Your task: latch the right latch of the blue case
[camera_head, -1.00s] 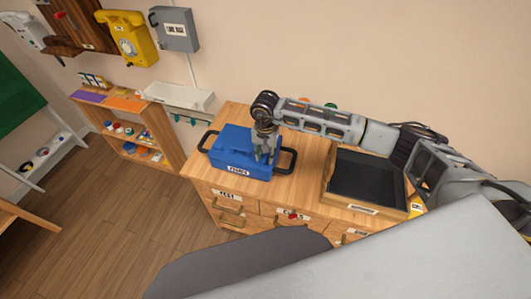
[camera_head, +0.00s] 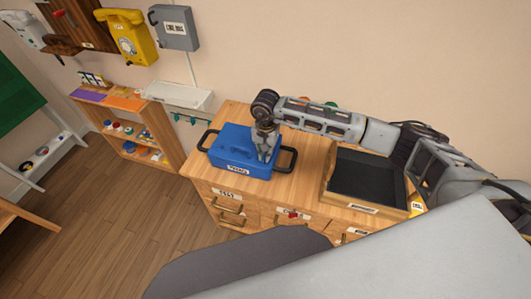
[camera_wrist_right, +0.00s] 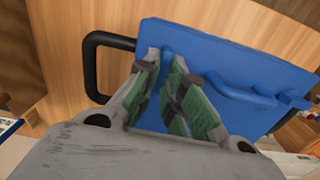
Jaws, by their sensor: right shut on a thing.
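My right gripper (camera_head: 265,158) reaches down from above onto the case's right part. In the right wrist view, the green-padded fingers (camera_wrist_right: 166,72) are closed around a small blue piece, which looks like the right latch (camera_wrist_right: 167,53). Its lower part is hidden by the fingers. A blue carry handle (camera_wrist_right: 240,95) and another blue latch-like part (camera_wrist_right: 294,101) show farther right on the case. My left gripper is not in view.
A black-lined wooden tray (camera_head: 326,193) stands right of the case on the cabinet top (camera_head: 300,180). Green and red objects sit behind my right arm. A yellow phone (camera_head: 127,35) and a grey box (camera_head: 174,28) hang on the wall.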

